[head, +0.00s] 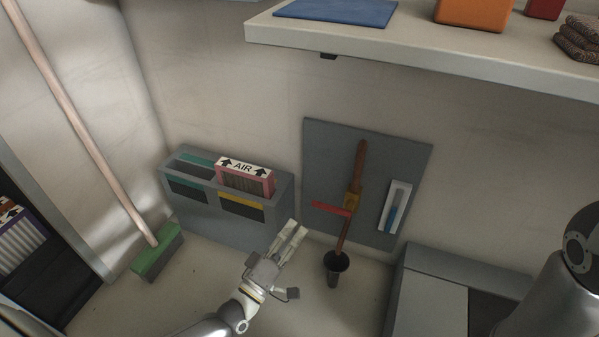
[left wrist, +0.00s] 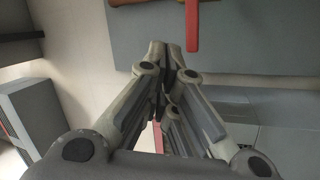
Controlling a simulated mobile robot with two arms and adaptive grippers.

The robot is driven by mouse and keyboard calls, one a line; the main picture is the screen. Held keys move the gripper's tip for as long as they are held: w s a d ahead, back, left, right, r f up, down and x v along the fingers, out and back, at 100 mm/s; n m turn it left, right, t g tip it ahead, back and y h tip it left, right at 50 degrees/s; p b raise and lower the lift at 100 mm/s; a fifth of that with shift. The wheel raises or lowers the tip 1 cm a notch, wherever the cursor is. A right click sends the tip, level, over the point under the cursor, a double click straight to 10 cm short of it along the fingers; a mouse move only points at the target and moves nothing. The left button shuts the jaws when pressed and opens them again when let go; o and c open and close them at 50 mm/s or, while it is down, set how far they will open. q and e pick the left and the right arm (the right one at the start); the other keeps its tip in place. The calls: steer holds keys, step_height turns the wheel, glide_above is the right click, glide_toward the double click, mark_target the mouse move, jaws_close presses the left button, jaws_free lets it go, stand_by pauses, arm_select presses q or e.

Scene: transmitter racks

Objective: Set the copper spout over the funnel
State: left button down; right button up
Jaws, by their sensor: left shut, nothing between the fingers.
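A copper pipe (head: 360,160) runs down a grey wall panel to a brass valve (head: 352,199) with a red lever (head: 331,209) pointing left. Below the valve the copper spout (head: 343,236) slants down to the dark funnel (head: 335,262). The spout's lower end appears over the funnel's mouth; I cannot tell the gap between them. My left gripper (head: 298,231) is shut and empty, left of the spout and below the lever. The left wrist view shows its closed fingers (left wrist: 168,52) beneath the red lever (left wrist: 192,25). My right gripper is out of view.
A grey filter box (head: 240,225) with a pink AIR filter (head: 245,178) stands left of the panel. A white-framed gauge (head: 394,207) is right of the spout. A shelf (head: 420,58) juts out above. A green broom (head: 157,250) leans at left; a grey cabinet (head: 430,290) stands lower right.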

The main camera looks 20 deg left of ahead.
arm_select(q)
steer(key=s+d+r+m+t+p, duration=0.1)
steer(key=s+r, duration=0.1)
steer(key=r, duration=0.6)
steer(key=s+d+r+m+t+h+p, duration=0.1)
steer(key=s+r+m+t+p, duration=0.1)
steer(key=r, duration=0.6)
steer(key=s+d+r+m+t+p, duration=0.1)
steer(key=s+r+t+p, duration=0.1)
steer(key=r, duration=0.6)
steer(key=shift+s+d+r+m+h, duration=0.15)
steer(key=shift+s+d+m+h, duration=0.15)
steer(key=shift+d+m, duration=0.1)
